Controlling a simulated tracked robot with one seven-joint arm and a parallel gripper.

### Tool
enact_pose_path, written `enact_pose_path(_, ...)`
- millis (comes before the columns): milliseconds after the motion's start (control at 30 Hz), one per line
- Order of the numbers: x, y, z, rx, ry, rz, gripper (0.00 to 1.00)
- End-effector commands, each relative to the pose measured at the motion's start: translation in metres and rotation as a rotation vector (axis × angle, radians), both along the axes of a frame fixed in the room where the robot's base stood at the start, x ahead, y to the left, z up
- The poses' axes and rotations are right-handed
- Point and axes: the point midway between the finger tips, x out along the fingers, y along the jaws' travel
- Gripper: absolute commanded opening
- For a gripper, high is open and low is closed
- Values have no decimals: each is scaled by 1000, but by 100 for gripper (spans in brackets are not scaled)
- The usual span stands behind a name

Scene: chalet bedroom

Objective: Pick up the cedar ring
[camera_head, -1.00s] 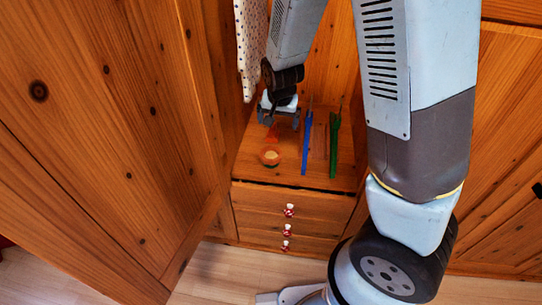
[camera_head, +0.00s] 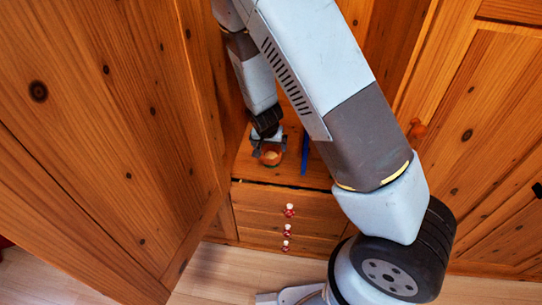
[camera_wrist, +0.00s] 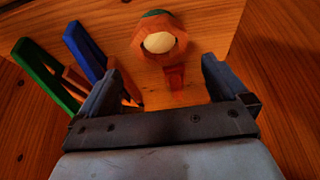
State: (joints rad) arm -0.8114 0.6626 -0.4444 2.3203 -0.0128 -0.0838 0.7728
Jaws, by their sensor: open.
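The cedar ring, which I take to be the reddish-brown faceted ring (camera_wrist: 159,60), lies on the wooden cabinet top with a cream oval in its middle and a bit of green at its far edge. It also shows in the head view (camera_head: 270,163), low between the fingers. My gripper (camera_wrist: 160,70) is open and empty, its fingers spread to the left and right of the ring's near side. In the head view my gripper (camera_head: 269,147) hangs just above and behind the ring. I cannot tell whether a finger touches it.
A reddish patch (camera_wrist: 174,82) is beside the ring. Wooden panels (camera_head: 110,120) stand close on the left.

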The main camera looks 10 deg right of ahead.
Motion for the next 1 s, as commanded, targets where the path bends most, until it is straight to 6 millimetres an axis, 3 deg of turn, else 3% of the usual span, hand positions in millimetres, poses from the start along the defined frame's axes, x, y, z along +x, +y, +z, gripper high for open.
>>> enact_pose_path(100,6,-2,-14,-2,0,-1,100)
enact_pose_path(467,13,-4,-33,-1,0,1,100)
enact_pose_path(800,27,-8,-67,-1,0,1,100)
enact_pose_path(1000,29,-8,-72,1,-1,0,100)
